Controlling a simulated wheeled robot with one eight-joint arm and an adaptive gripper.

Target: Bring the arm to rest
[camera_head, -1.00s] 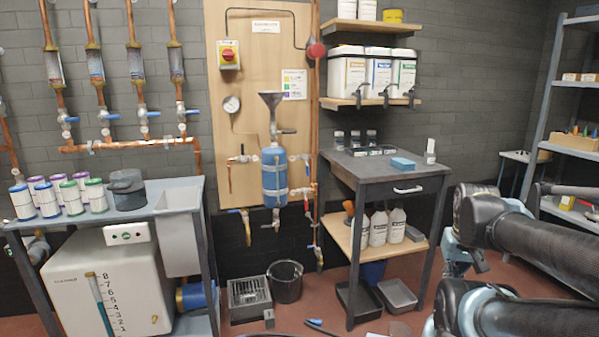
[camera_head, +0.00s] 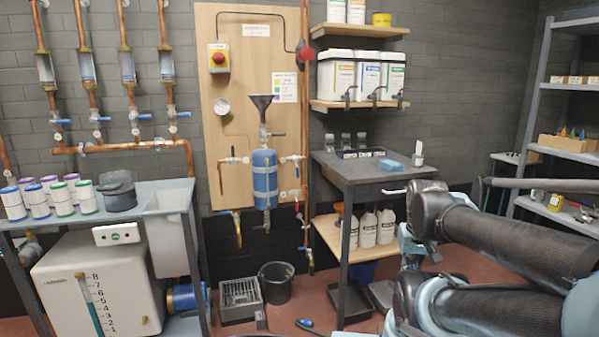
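My arm (camera_head: 510,240) comes in from the right edge, folded into two black-sleeved links with grey-blue joints. Its elbow overlaps the front right of the dark workbench in the picture. My gripper cannot be made out; the end of the arm is hidden behind the links or outside the picture.
A shelving rack (camera_head: 535,100) stands at the right. A left bench (camera_head: 150,188) carries canisters and a pot. Red floor shows between.

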